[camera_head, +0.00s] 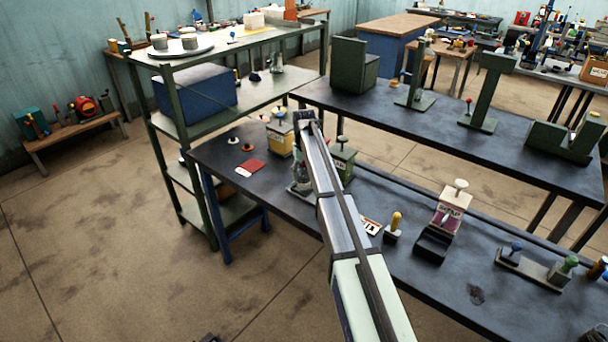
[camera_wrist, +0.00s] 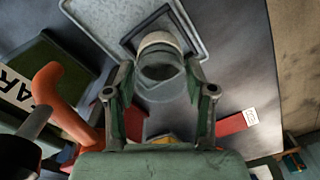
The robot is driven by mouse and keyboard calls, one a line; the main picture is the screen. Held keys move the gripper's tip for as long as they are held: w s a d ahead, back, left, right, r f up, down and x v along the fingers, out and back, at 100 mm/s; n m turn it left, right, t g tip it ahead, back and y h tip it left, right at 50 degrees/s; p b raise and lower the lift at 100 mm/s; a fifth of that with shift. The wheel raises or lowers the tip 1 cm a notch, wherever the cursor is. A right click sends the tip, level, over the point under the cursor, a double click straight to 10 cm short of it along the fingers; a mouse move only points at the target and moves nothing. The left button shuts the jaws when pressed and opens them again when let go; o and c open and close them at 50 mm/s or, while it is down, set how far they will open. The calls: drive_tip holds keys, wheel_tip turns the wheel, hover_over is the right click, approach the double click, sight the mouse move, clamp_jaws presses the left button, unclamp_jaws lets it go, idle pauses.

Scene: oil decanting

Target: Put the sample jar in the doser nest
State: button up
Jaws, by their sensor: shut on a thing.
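My gripper (camera_wrist: 160,92) is shut on a clear sample jar (camera_wrist: 158,84), with one finger on each side of it. The jar has a pale rim, and its inside looks dark. Beyond the jar in the wrist view lies a dark square frame (camera_wrist: 128,42) on a light grey tray. I cannot tell for sure whether this frame is the doser nest. The jar overlaps the frame in the picture; whether they touch is not clear. In the head view my arm largely hides the gripper and jar, low over the dark bench by the green canister (camera_head: 342,162).
An orange curved handle (camera_wrist: 62,100) and a dark green block (camera_wrist: 45,70) are close on the left in the wrist view.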

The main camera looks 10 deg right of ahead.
sight(304, 172)
drive_tip(key=shift+f, duration=0.65)
drive_tip(key=o, duration=1.3)
drive_tip(key=shift+f, duration=0.1)
drive_tip(key=shift+c, duration=0.2)
wheel_tip(304, 172, up, 12)
drive_tip(key=b, duration=0.2)
drive_tip(key=shift+b, duration=0.4)
